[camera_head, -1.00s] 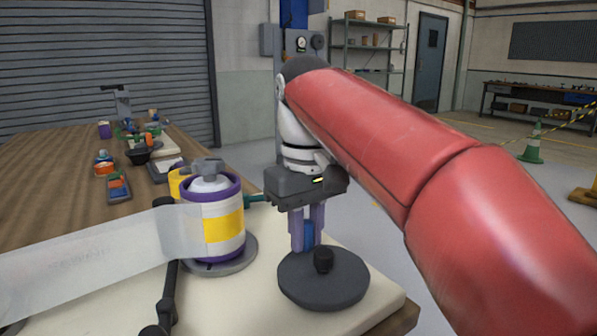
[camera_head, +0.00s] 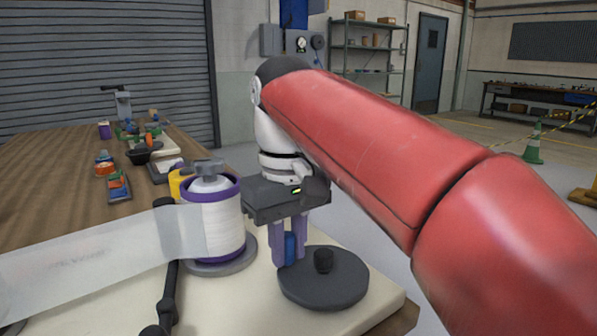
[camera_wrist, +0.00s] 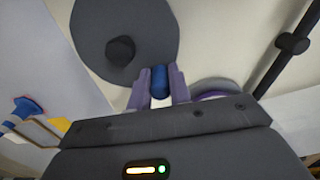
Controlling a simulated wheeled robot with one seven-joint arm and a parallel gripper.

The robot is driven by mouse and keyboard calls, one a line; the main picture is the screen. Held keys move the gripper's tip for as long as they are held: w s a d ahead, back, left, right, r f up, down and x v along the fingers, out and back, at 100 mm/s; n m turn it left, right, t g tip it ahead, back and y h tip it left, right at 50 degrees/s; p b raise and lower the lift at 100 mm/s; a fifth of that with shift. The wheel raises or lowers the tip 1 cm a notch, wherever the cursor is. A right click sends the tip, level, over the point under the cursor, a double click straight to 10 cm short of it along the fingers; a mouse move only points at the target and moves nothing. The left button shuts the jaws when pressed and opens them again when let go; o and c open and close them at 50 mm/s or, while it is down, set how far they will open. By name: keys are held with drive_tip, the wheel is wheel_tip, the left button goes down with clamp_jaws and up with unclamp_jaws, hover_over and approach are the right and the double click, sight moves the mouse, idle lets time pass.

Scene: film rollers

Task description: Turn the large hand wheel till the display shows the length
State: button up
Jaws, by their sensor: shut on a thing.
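The large hand wheel (camera_head: 343,288) is a flat dark grey disc at the near right of the cream base plate. A black knob (camera_head: 323,261) stands near its middle. A blue upright handle (camera_head: 291,247) is at the wheel's far left edge. My gripper (camera_head: 290,254), with purple fingers, is shut on this handle from above. In the wrist view the blue handle (camera_wrist: 160,82) sits between the fingers, beside the wheel (camera_wrist: 150,18). A white film roll (camera_head: 222,228) with purple flanges stands left of the wheel, its film stretching left. No length display can be made out.
A black bar (camera_head: 171,285) stands by the film, left of the wheel. A yellow part (camera_head: 178,184) shows behind the roll. Small parts, including a black bowl (camera_head: 143,153), lie farther back on the wooden bench (camera_head: 52,196). The base plate's near right corner is clear.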

sight(291, 284)
drive_tip(key=shift+s+a, duration=0.1)
drive_tip(key=shift+s, duration=1.05)
drive_tip(key=shift+s+d+b, duration=0.25)
drive_tip(key=shift+s+b, duration=0.2)
drive_tip(key=shift+s, duration=0.2)
drive_tip(key=shift+s+d, duration=0.1)
drive_tip(key=shift+s, duration=0.15)
